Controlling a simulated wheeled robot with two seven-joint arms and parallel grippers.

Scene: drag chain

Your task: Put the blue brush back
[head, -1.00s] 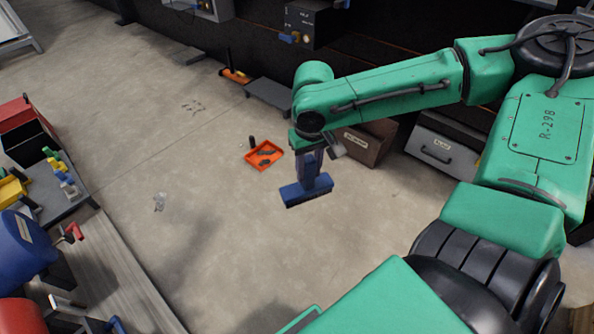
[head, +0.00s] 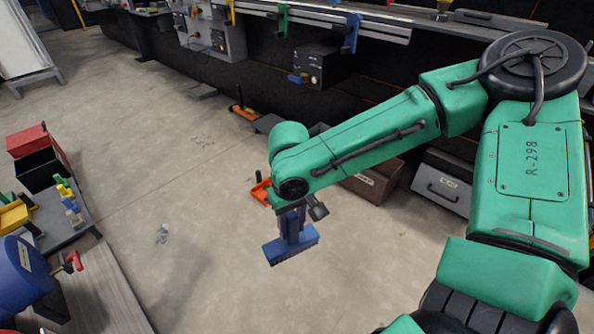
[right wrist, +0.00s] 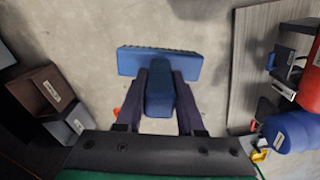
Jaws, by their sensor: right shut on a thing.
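The blue brush (head: 291,246) hangs below my right gripper (head: 291,220) in the head view, its wide bristled head facing down above the concrete floor. In the right wrist view the brush (right wrist: 160,64) lies across the far end of the fingers. My right gripper (right wrist: 160,100) is shut on its blue handle (right wrist: 160,95), with one dark finger on each side. My left gripper is not in view.
An orange dustpan (head: 262,191) lies on the floor, partly hidden behind my right arm. A bench rail (head: 330,18) with clamps runs along the back. A cart with a blue drum (head: 22,277) stands at the left. The middle floor is open.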

